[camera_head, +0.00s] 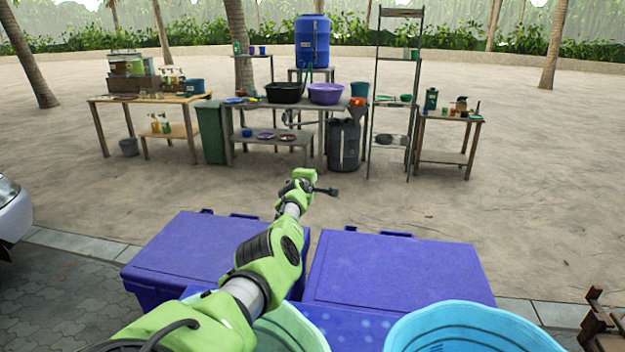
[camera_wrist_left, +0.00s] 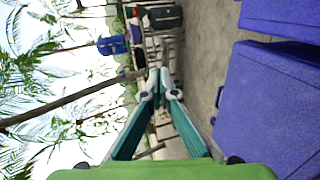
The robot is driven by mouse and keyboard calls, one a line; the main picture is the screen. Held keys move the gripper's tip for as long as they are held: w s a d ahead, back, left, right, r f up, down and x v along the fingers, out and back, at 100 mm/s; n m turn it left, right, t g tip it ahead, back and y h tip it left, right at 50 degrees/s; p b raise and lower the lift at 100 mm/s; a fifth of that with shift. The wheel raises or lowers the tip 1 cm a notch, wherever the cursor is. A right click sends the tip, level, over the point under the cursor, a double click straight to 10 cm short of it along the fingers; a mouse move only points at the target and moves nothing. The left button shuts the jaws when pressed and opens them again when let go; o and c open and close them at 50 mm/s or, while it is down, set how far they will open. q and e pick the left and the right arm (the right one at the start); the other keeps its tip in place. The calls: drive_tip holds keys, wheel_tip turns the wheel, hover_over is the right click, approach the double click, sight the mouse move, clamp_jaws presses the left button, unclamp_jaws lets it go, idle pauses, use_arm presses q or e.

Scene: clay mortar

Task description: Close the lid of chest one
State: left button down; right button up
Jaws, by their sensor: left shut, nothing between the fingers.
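Two blue chests stand side by side in the head view, the left chest (camera_head: 185,245) and the right chest (camera_head: 400,268). Both lids look flat and down, though my left arm crosses the left chest's right side. No label shows which is chest one. My left gripper (camera_head: 328,190) is shut and empty, held out beyond the chests' far edges, over the gap between them. In the left wrist view, its fingertips (camera_wrist_left: 159,84) meet in front of the open yard. One chest (camera_wrist_left: 268,110) fills that view's right side, with part of the other (camera_wrist_left: 285,18) above it. My right gripper is not in view.
A light green tub (camera_head: 290,330) and a light blue tub (camera_head: 465,328) stand nearest me. Beyond the chests is open sand. Farther back are a left table (camera_head: 145,98), a washing table, a tall rack (camera_head: 376,90) and a small right table (camera_head: 445,118). A wooden item (camera_head: 600,320) is lower right.

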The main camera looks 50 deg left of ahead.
use_arm(q)
wheel_tip(320, 180, up, 12)
drive_tip(key=p, duration=0.2)
drive_tip(key=shift+f, duration=0.25)
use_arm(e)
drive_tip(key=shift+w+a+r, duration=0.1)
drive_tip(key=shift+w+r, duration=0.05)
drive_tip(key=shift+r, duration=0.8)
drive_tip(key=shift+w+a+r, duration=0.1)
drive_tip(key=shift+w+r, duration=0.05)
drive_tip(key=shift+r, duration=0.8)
use_arm(q)
drive_tip(key=shift+p, duration=0.3)
